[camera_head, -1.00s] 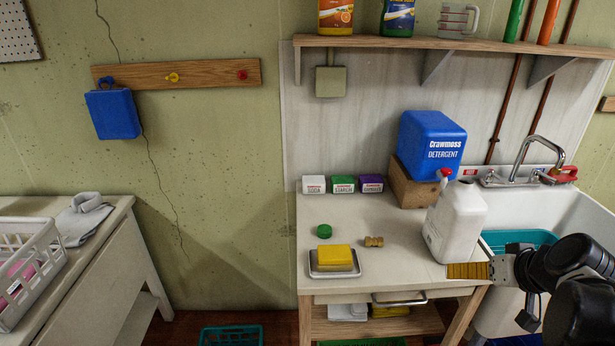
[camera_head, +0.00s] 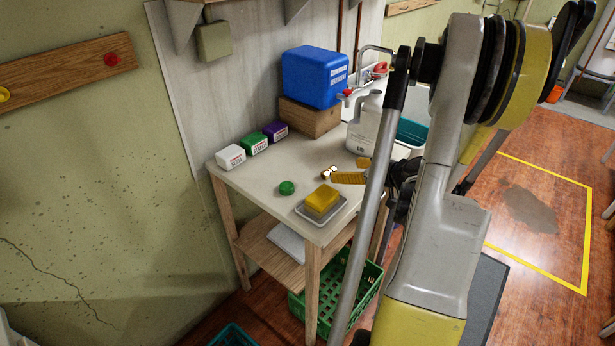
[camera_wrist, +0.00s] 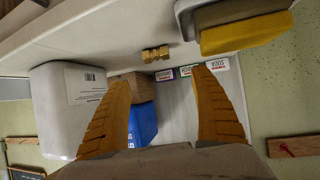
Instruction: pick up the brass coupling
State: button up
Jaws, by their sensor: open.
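The brass coupling (camera_head: 327,174) lies on its side on the pale worktop (camera_head: 300,168), right of the green cap (camera_head: 287,188) and behind the yellow sponge (camera_head: 321,198). It also shows in the wrist view (camera_wrist: 155,53), just beyond the fingertips and between their lines. My gripper (camera_head: 357,170) is open and empty, low over the worktop, its fingers pointing toward the coupling from the right. Both yellow fingers show in the wrist view (camera_wrist: 160,80). Whether a fingertip touches the coupling, I cannot tell.
The sponge sits in a grey tray (camera_head: 302,212) at the front. A white jug (camera_head: 364,125) stands close to my gripper. A blue detergent box (camera_head: 315,76) rests on a wooden block (camera_head: 308,117) at the back. Three small boxes, the white one (camera_head: 231,157) nearest, line the wall.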

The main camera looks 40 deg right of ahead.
aim_at(328, 170)
jog(key=x, duration=0.1)
jog(key=b+x, duration=0.1)
jog(key=x, duration=0.3)
jog(key=shift+s+d+f+b, duration=0.1)
jog(key=shift+d+f+b, duration=0.1)
jog(key=shift+d+b, duration=0.15)
jog(key=b+x, duration=0.2)
jog(key=x, duration=0.3)
jog(key=shift+a+f+b, duration=0.1)
jog(key=shift+f+b, duration=0.25)
jog(key=shift+r, duration=0.1)
jog(key=shift+c, duration=0.2)
jog(key=c, duration=1.3)
